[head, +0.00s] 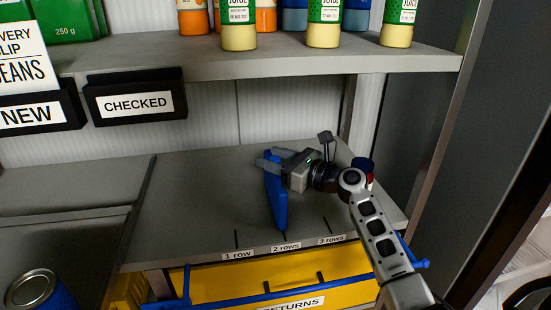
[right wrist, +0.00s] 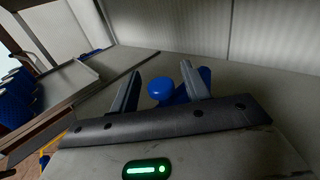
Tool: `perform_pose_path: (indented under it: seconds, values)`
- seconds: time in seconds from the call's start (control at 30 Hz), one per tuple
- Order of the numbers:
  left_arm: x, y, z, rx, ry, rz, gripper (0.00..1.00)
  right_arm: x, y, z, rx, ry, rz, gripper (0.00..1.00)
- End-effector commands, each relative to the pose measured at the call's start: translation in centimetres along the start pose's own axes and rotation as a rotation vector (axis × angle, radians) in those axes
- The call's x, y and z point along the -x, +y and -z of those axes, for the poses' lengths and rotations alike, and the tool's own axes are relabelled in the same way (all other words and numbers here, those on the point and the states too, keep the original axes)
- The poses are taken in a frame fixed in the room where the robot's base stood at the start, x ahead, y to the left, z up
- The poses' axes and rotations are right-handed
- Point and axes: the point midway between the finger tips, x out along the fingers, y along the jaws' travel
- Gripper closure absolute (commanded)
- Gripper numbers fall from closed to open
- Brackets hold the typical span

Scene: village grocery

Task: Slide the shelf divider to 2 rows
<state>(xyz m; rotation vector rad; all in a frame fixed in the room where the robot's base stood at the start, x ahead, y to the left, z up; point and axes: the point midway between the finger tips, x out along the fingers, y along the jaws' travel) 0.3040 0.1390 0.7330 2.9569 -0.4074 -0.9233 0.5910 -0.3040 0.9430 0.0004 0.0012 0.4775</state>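The blue shelf divider (head: 279,205) stands on the grey lower shelf, running front to back. Its front end is at the mark above the "2 rows" label (head: 286,246), between the "1 row" label (head: 238,254) and the "3 rows" label (head: 331,239). My right gripper (head: 267,158) is over the rear part of the divider, its fingers pointing left. In the right wrist view the fingers are apart, with the divider's round blue knob (right wrist: 160,88) between them and a visible gap on the left finger's side. My left gripper is not in view.
An upper shelf (head: 250,58) with juice bottles (head: 238,25) hangs above the arm. A dark upright panel (head: 430,130) bounds the right side. A dark blue and red item (head: 363,166) is partly hidden behind my arm. A yellow returns bin (head: 225,284) is below.

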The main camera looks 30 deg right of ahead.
Motion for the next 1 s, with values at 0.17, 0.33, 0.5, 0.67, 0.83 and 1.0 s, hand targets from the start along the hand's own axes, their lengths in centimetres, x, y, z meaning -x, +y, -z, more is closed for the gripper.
perform_pose_path:
  seconds: [0.17,0.33,0.5,0.67,0.83,1.0]
  values:
    - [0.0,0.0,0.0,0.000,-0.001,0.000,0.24,0.1,-0.1,0.0,0.000,0.000,0.002,0.53]
    - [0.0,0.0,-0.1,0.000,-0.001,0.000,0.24,0.8,-0.1,0.0,0.001,0.000,0.003,0.53]
    - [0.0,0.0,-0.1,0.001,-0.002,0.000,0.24,3.7,-0.1,0.1,0.002,0.003,0.003,0.53]
    - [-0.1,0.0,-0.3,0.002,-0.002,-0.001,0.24,7.7,-0.1,0.2,0.002,0.004,0.003,0.53]
    - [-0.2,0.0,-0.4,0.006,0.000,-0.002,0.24,11.7,0.0,0.2,0.001,0.003,0.002,0.53]
    - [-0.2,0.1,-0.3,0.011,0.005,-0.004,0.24,14.5,0.0,0.1,0.000,0.002,0.002,0.53]
